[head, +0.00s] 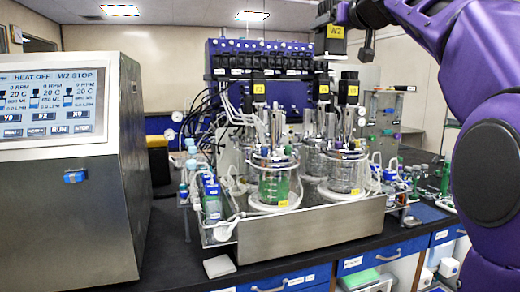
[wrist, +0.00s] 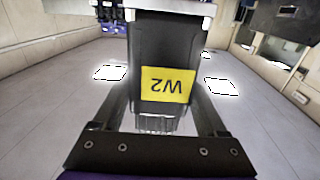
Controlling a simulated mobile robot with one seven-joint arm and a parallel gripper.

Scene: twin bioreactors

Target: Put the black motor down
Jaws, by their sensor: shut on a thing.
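The black motor with a yellow W2 label (wrist: 163,60) is between the fingers of my gripper (wrist: 165,22) in the wrist view, its label upside down there. In the head view, the motor (head: 323,47) hangs high at the top, above the bioreactors. My gripper (head: 350,15) is shut on it from the right; the fingertips are hard to make out there. The bioreactors, a left glass vessel (head: 274,183) with green liquid and a right vessel (head: 345,172), stand below with several other black motors with yellow labels above them.
A control box with a lit screen (head: 55,105) reading "W2 STOP" fills the left. A metal tray (head: 300,232) carries the vessels, tubes and bottles. The black bench top (head: 165,262) has some bare room at front left. Green-capped glassware crowds the right.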

